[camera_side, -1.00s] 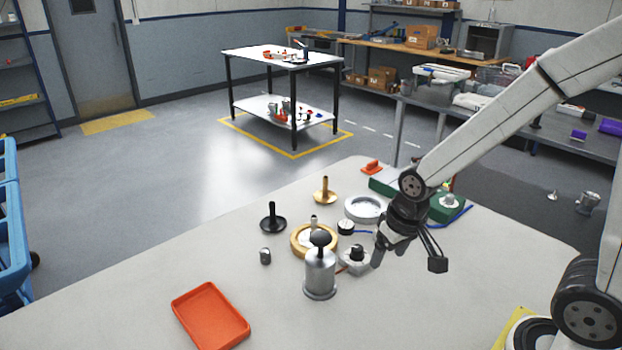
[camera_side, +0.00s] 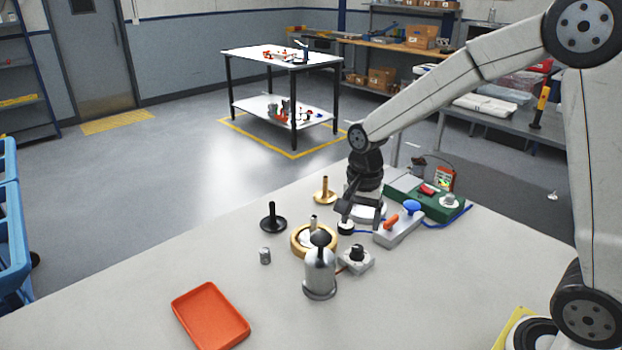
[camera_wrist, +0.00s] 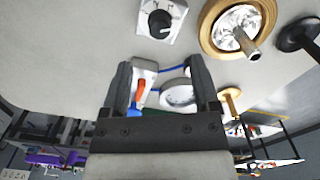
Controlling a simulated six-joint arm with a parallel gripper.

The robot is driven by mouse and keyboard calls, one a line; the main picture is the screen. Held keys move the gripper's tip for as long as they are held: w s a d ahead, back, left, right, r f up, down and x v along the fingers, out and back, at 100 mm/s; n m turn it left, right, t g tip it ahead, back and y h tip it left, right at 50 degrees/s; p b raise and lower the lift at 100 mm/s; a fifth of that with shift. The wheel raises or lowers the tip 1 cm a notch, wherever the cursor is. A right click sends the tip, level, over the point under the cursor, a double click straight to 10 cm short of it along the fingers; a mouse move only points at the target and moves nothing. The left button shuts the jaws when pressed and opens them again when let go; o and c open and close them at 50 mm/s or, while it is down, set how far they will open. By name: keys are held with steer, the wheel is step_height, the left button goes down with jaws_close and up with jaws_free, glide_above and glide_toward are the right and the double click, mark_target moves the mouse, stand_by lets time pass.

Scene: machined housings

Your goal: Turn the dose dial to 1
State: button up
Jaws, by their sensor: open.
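The dose dial looks to be the black knob on a pale square plate (camera_side: 357,262), right of the silver dome-topped cylinder. In the wrist view the dial (camera_wrist: 160,22) is at the top, with small marks on its plate; I cannot read its setting. My gripper (camera_side: 362,212) points down above the bench, behind the dial and near the white ring. In the wrist view its two fingers (camera_wrist: 160,72) are spread apart with nothing held between them. The dial lies beyond the fingertips, apart from them.
A gold ring housing (camera_side: 298,247) and silver cylinder (camera_side: 320,275) stand left of the dial. A grey block with red and blue handles (camera_side: 400,232) and a green box (camera_side: 440,208) are to its right. An orange tray (camera_side: 211,318) lies front left. The bench front is clear.

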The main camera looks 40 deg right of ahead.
mark_target(357, 248)
steer(key=shift+f, duration=0.1)
steer(key=shift+f, duration=3.8)
jaws_close()
